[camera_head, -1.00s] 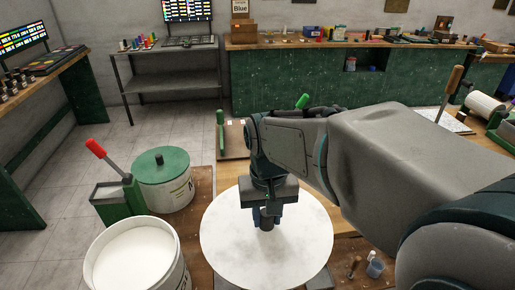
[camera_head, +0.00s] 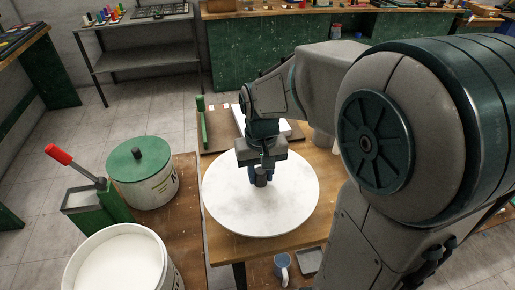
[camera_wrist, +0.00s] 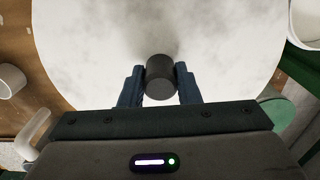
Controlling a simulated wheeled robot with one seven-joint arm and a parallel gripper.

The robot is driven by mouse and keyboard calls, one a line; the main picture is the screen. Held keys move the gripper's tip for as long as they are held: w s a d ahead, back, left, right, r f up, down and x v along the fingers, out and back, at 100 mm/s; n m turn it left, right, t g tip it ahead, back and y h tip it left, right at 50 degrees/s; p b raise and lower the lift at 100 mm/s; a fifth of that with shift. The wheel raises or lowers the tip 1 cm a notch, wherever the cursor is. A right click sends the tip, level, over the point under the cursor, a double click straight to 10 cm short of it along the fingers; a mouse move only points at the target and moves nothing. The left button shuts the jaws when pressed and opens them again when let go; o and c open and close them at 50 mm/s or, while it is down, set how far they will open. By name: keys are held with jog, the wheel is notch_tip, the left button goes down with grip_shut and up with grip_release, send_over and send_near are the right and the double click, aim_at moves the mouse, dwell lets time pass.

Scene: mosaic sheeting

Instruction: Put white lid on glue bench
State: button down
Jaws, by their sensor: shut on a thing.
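The white lid (camera_head: 230,205) is a large round disc with a dark knob (camera_wrist: 160,84) in its middle. My gripper (camera_head: 261,178) is shut on that knob, with one blue finger on each side of it in the wrist view (camera_wrist: 160,74). The lid looks level over a light wooden bench top (camera_head: 232,248) and hides much of it. I cannot tell whether the lid touches the wood. An open white bucket (camera_head: 166,268) with white contents stands at the front left. Which wooden surface is the glue bench is not marked.
A green-lidded bucket (camera_head: 140,162) and a green box with a red-handled lever (camera_head: 75,165) stand at the left on darker wood. A board with a green edge (camera_head: 201,120) lies behind the lid.

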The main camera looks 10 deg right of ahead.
jog(key=w+d+f, duration=0.2)
jog(key=w, duration=0.1)
jog(key=w+d+f, duration=0.1)
jog(key=shift+w+d+f+p, duration=0.2)
jog(key=shift+w+d+p, duration=0.05)
jog(key=shift+w+p, duration=0.1)
jog(key=shift+f, duration=2.05)
jog(key=shift+f, duration=0.25)
jog(key=c, duration=1.1)
grip_release()
jog(key=shift+r, duration=0.1)
jog(key=shift+r, duration=0.1)
